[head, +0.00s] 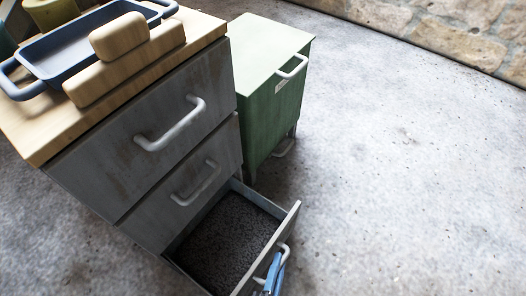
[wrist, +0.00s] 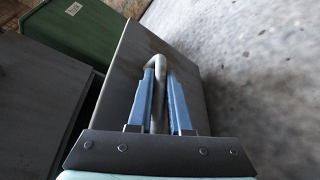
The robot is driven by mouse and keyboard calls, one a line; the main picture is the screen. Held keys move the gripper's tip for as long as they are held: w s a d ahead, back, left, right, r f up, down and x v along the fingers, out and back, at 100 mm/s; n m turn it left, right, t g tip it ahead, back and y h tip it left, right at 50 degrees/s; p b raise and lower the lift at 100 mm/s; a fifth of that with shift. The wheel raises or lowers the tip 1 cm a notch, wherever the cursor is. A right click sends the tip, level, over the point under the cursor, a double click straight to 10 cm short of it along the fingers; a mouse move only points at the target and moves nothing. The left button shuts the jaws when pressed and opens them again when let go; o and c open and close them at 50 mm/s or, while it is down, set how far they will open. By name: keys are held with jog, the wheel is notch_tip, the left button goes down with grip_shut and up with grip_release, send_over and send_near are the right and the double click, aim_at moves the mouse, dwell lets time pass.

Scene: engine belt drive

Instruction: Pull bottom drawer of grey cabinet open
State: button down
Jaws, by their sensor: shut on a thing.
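The grey cabinet (head: 150,110) stands at the left in the head view, with a worn front and several drawers. Its bottom drawer (head: 291,226) is pulled out, and a dark speckled floor (head: 225,240) shows inside. The upper two drawers are shut. My gripper (head: 275,268) is at the bottom drawer's front, low in the head view. In the wrist view, its blue fingers (wrist: 160,85) are shut on the light grey bar handle (wrist: 157,112), one finger on each side. The drawer front (wrist: 130,60) shows behind the handle.
A green cabinet (head: 265,110) stands beside the grey one, close to the open drawer. A blue tray (head: 80,50) and wooden blocks (head: 125,60) lie on the wooden top. Bare concrete floor (head: 410,180) is free at the right.

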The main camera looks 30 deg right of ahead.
jog(key=shift+s+d, duration=0.1)
jog(key=shift+s, duration=0.3)
jog(key=c, duration=0.8)
grip_release()
jog(key=shift+c, duration=0.2)
jog(key=p+v, duration=0.5)
jog(key=v, duration=0.8)
